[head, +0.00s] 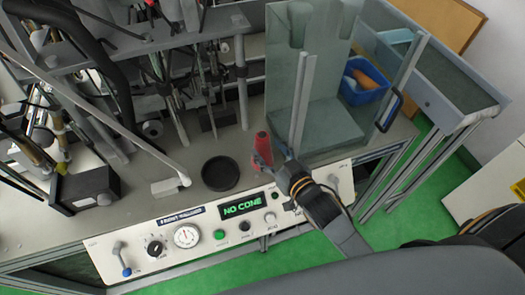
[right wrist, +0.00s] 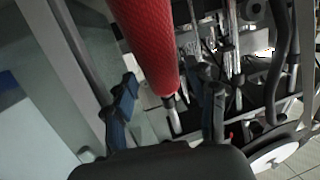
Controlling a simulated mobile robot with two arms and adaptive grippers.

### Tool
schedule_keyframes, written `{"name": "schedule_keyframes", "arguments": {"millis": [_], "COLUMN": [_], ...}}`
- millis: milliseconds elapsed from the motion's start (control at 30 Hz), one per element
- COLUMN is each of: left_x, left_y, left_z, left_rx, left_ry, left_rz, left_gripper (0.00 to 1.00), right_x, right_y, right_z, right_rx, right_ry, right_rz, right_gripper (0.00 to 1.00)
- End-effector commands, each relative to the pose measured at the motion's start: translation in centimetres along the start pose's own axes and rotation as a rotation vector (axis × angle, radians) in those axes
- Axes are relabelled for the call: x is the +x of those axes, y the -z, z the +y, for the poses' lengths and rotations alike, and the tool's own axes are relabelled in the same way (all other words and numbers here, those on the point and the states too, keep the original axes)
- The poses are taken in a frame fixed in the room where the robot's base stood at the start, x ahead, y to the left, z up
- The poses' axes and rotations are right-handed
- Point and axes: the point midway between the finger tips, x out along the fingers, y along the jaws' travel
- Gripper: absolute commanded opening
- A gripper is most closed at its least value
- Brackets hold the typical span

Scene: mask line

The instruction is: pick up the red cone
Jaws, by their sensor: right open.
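The red cone (head: 263,148) stands upright on the machine's worktop in the head view, right of a black round dish. My right gripper (head: 268,160) is at the cone's lower front side, and its wrist hides part of the worktop behind it. In the right wrist view the red cone (right wrist: 150,45) is large, with its textured side reaching down between the blue-padded fingers of the open right gripper (right wrist: 163,100). Gaps show beside the cone, and I cannot tell whether either finger touches it. My left gripper is not in view.
The black round dish (head: 220,173) sits left of the cone. A clear upright panel (head: 305,90) stands close behind and right of it. A front control panel (head: 180,236) has a display reading "NO CONE" (head: 242,205). A blue bin (head: 364,82) stands farther right.

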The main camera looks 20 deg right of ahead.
Motion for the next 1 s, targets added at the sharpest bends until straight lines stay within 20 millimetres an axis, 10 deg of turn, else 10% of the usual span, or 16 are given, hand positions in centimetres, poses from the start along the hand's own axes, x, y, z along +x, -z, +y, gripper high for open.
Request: {"name": "schedule_keyframes", "arguments": {"millis": [500, 767, 1000], "left_x": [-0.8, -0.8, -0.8], "left_y": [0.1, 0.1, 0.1], "left_z": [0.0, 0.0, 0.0], "left_rx": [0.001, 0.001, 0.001], "left_ry": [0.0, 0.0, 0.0], "left_rz": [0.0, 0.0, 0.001], "left_gripper": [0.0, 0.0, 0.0], "right_x": [3.8, 3.8, 3.8], "right_y": [0.1, 0.1, 0.1], "right_z": [0.0, 0.0, 0.0], "right_rx": [-0.001, -0.001, -0.001], "right_ry": [0.0, 0.0, 0.0], "right_rz": [0.0, 0.0, 0.002], "right_gripper": [0.56, 0.06, 0.03]}}
